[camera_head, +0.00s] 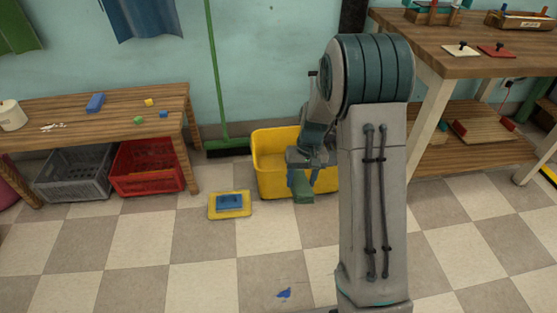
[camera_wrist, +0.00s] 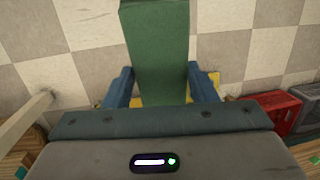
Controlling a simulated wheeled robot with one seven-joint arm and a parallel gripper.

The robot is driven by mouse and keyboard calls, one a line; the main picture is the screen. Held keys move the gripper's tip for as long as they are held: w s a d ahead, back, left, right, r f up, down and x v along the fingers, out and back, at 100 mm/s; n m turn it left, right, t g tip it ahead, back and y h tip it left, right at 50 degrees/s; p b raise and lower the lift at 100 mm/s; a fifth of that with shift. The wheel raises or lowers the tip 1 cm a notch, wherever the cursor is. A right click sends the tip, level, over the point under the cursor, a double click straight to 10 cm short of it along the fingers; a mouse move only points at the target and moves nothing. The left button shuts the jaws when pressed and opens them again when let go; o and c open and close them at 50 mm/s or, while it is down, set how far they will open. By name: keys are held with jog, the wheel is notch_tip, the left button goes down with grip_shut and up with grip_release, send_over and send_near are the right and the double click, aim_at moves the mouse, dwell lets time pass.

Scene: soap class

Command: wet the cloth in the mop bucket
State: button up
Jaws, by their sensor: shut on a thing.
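My gripper (camera_head: 302,178) is shut on a green folded cloth (camera_head: 304,193), which hangs from the fingers. In the wrist view the green cloth (camera_wrist: 158,50) sits between the two blue fingers (camera_wrist: 160,86), with floor tiles behind it. The yellow mop bucket (camera_head: 270,170) stands on the floor by the wall. My gripper and the cloth overlap the bucket's front right side in the head view. The cloth appears outside its opening, but the gap to the bucket cannot be told. My arm hides the bucket's right part.
A yellow tray (camera_head: 214,212) with a blue block-like thing (camera_head: 229,202) lies on the floor left of the bucket. A green broom (camera_head: 218,110) leans on the wall. A low bench (camera_head: 75,118) with grey and red crates is left; a workbench (camera_head: 440,65) is right. A blue scrap (camera_head: 284,293) lies on the floor.

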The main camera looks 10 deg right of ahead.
notch_tip(320, 180, down, 21)
jog(key=b, duration=1.2)
jog(key=shift+b, duration=0.35)
dwell(0.3)
dwell(2.1)
jog(key=shift+r+p, duration=1.65)
jog(key=shift+r, duration=0.3)
